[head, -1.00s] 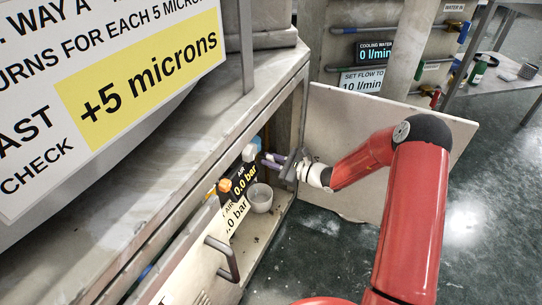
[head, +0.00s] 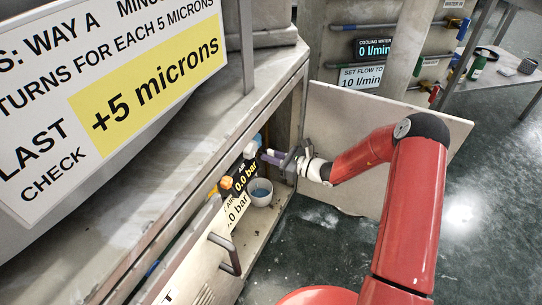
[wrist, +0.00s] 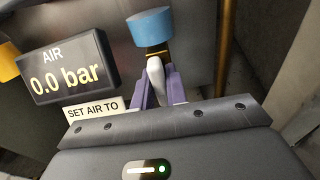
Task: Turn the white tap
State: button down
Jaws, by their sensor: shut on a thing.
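The white tap (wrist: 156,82) shows in the wrist view as a slim white lever below a blue cylinder (wrist: 150,28). My gripper (wrist: 162,88) has its two purple fingers on either side of the lever, shut on it. The lever points down toward my palm, and its lower end is hidden. In the head view my gripper (head: 272,157) reaches into the open cabinet from the right, at the blue-topped fitting. The lever itself is too small to make out there.
An AIR display (wrist: 68,72) reads 0.0 bar, above a partly hidden "SET AIR TO" label (wrist: 95,110). Cabinet doors stand open, one (head: 350,110) behind my arm.

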jog(key=c, duration=1.4)
grip_release()
jog(key=shift+c, duration=0.2)
jog(key=shift+d, duration=0.1)
jog(key=v, duration=0.7)
jog(key=shift+s+d, duration=0.2)
jog(key=shift+d, duration=0.1)
